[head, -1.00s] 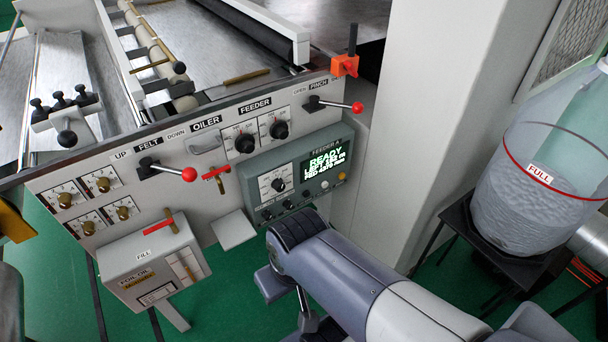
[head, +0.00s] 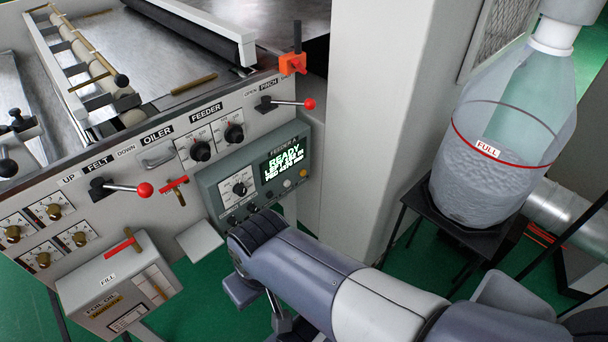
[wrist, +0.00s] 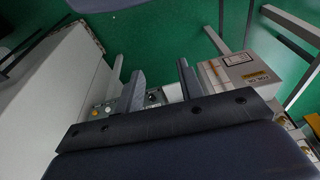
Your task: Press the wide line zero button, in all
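The feeder panel (head: 214,190) is a grey-green box on the machine front. Its lit screen (head: 284,163) reads READY in green, with smaller lines below. Under the screen are a pale button (head: 287,184) and a yellow button (head: 303,173); I cannot read which is the line zero button. In the wrist view, a yellow button (wrist: 94,113) shows left of the fingers, and part of the panel lies between and behind them. My gripper (wrist: 160,78) is open and empty, its two fingers apart. In the head view my arm hides the gripper's fingers, below the panel.
A red-knobbed felt lever (head: 144,190) and a pinch lever (head: 308,104) stick out from the machine front. The foil oil box (head: 115,280) and a small shelf (head: 200,241) jut out lower left. A large clear container (head: 500,170) stands right on a black stand. Green floor is open between.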

